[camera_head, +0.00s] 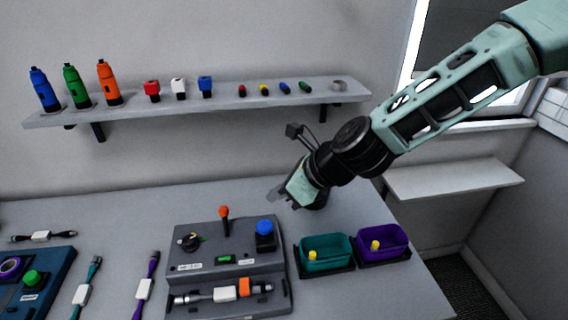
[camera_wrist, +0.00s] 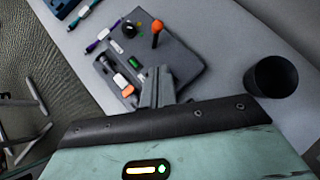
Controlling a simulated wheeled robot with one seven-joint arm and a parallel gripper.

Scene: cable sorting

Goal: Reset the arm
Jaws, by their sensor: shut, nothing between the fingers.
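My gripper (camera_head: 274,194) hangs above the table behind the grey control panel, its tip pointing down and left in the head view. In the wrist view the fingers (camera_wrist: 157,84) are together, with nothing between them. The grey control panel (camera_head: 210,247) has an orange-topped lever, a blue button and a black knob. It also shows in the wrist view (camera_wrist: 185,62), partly hidden by the fingers. My arm reaches in from the upper right and touches nothing that I can see.
A teal bin (camera_head: 325,268) and a purple bin (camera_head: 383,252) stand right of the panel. Cables with teal (camera_head: 83,292) and purple (camera_head: 146,286) ends lie at left. A wall shelf (camera_head: 220,101) holds bottles and small parts. A black cup (camera_wrist: 272,77) stands near the gripper.

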